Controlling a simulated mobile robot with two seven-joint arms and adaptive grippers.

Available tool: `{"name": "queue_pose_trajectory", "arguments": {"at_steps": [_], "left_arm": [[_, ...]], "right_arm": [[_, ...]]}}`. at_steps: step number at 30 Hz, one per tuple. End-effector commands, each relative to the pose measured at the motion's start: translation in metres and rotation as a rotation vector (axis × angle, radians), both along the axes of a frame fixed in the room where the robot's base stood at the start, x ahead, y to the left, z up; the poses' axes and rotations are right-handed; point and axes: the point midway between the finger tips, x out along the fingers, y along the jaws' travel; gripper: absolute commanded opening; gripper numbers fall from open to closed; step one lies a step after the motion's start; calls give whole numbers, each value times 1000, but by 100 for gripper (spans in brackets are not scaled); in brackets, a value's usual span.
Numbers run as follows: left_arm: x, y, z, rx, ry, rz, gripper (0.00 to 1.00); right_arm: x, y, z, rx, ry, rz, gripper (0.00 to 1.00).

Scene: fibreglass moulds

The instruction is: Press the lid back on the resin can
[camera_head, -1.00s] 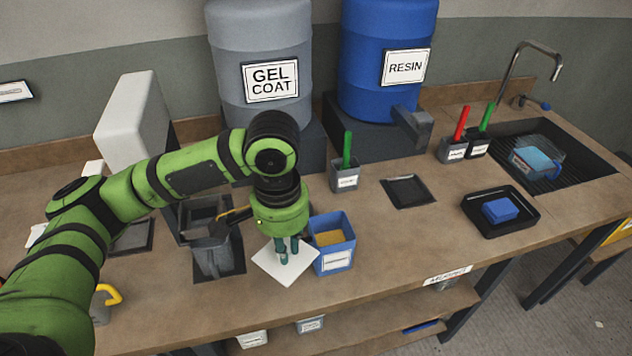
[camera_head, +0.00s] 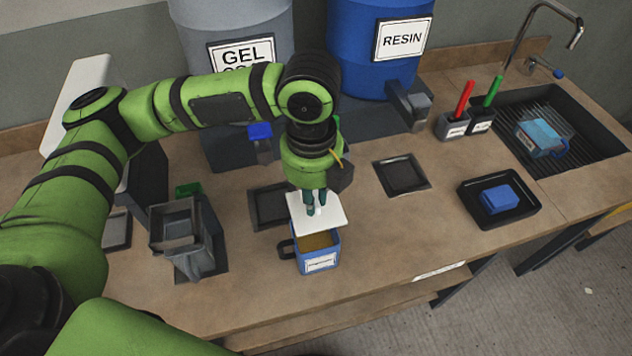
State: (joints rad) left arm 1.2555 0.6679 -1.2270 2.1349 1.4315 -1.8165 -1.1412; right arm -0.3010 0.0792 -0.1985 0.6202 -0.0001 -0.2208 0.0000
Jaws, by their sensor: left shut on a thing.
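The resin can (camera_head: 318,263) is a blue square container with a white label and a dark handle on its left side. It stands upright near the table's front edge, and yellowish contents show through its open front part. The lid (camera_head: 330,221) is a flat white square plate. My left gripper (camera_head: 316,211) points down, its fingers shut on the middle of the lid. The lid is over the back part of the can, and I cannot tell whether it touches the rim. My right gripper is not in view.
A grey bin (camera_head: 180,262) stands left of the can. A flat black tray (camera_head: 402,176) and a black tray (camera_head: 520,214) with a blue sponge (camera_head: 486,198) lie to the right. Large gel coat (camera_head: 215,25) and resin (camera_head: 365,75) drums stand behind.

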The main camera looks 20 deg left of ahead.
Motion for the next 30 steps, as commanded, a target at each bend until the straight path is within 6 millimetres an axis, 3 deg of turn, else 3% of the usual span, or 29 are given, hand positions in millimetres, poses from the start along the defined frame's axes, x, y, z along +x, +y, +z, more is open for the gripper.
{"name": "queue_pose_trajectory", "arguments": {"at_steps": [6, 20, 30], "left_arm": [[0, 0, -10, 1, -1, -3, 0], [0, 0, -46, 1, -1, -1, 0], [0, 0, -64, 0, 0, 0, 0]], "right_arm": [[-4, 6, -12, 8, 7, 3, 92], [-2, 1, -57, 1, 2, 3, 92], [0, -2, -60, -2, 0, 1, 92]]}}
